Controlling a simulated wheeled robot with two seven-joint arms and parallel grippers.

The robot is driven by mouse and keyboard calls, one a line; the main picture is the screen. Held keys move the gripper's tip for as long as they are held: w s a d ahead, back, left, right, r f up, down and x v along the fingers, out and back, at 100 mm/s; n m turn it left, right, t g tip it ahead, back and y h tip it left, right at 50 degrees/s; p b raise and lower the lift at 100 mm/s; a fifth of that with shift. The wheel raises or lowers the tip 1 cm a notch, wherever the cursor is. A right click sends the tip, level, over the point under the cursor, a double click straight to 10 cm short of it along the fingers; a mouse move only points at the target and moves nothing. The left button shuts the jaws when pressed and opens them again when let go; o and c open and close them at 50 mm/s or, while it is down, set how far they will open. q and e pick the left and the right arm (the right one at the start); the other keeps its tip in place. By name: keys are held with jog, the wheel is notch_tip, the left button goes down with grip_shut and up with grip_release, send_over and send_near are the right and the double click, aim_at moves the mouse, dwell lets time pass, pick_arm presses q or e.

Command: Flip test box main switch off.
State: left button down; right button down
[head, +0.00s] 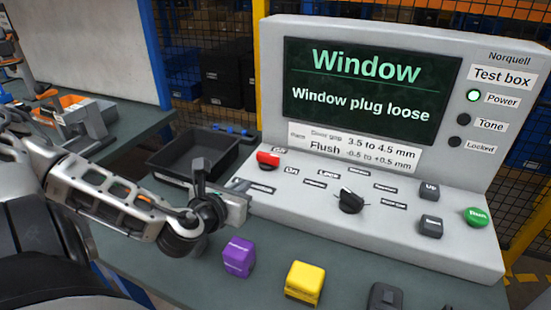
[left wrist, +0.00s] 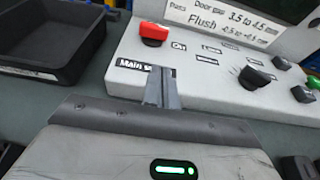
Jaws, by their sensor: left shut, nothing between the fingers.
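The grey test box (head: 380,250) stands on the bench, its screen (head: 370,80) reading "Window plug loose". Its main switch is a red lever (head: 268,158) at the left of the sloped panel, between labels that seem to read "Off" and "On". In the left wrist view the red switch (left wrist: 153,33) stands beyond the fingertips, with the "Main switch" label partly covered by them. My left gripper (head: 240,190) is shut and empty at the panel's left front edge, nearer me than the switch and apart from it. The green Power lamp (head: 473,96) is lit. My right gripper is not in view.
A black selector knob (head: 350,201), two dark buttons and a green button (head: 476,217) are on the panel. A black tray (head: 190,155) lies left of the box. A purple block (head: 238,257) and a yellow block (head: 305,283) stand in front.

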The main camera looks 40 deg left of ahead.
aim_at(271, 161)
pick_arm(q)
jog(key=x, duration=0.8)
jog(key=r+x, duration=0.1)
jog(key=x, duration=0.4)
jog(key=shift+w, duration=0.15)
jog(key=shift+w+f, duration=0.1)
jog(key=shift+w, duration=0.25)
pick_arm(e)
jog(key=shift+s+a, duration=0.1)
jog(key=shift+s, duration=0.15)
pick_arm(q)
jog(key=shift+w+a+f, duration=0.1)
jog(key=shift+a, duration=0.05)
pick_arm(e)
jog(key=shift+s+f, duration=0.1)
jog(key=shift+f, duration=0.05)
